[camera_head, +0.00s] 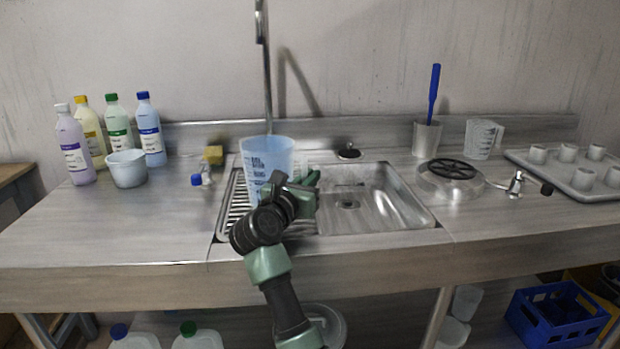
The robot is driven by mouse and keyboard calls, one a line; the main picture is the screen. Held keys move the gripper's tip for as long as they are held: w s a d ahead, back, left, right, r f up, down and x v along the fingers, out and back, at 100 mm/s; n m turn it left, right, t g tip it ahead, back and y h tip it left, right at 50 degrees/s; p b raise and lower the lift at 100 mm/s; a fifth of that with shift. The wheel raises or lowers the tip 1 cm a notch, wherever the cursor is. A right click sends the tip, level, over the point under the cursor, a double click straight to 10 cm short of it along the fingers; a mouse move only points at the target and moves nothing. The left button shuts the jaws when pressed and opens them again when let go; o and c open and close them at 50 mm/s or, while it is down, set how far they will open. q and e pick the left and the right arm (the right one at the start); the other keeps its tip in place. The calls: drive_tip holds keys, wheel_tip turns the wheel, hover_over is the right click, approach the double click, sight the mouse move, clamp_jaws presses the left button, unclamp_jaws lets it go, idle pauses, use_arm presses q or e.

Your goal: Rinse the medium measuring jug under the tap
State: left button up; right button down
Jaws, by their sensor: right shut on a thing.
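A translucent blue measuring jug (267,152) with dark printed marks is upright over the left side of the sink. My right gripper (300,190) is shut on it at its lower right; the arm hides part of the jug's lower body. A tall metal pipe (267,75), which looks like the tap's, rises behind the jug; its lower end is hidden by the jug. I see no clear water stream. Another clear measuring jug (480,139) stands at the back right of the counter. My left gripper is out of view.
The sink basin (395,205) is open to the right. Several bottles and a white pot (127,169) stand at left. A blue-handled fitting (203,177) and yellow sponge (213,154) are left of the sink. A round lid, another fitting and a cup tray (545,175) are at right.

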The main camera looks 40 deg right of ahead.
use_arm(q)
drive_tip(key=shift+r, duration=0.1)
use_arm(e)
drive_tip(key=shift+f, duration=0.1)
drive_tip(key=c, duration=1.5)
unclamp_jaws()
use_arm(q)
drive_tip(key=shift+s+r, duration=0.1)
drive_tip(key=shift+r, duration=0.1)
use_arm(e)
drive_tip(key=shift+a, duration=0.1)
drive_tip(key=v, duration=0.7)
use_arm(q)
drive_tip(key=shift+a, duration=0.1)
use_arm(e)
drive_tip(key=shift+s+a, duration=0.2)
drive_tip(key=shift+a, duration=0.05)
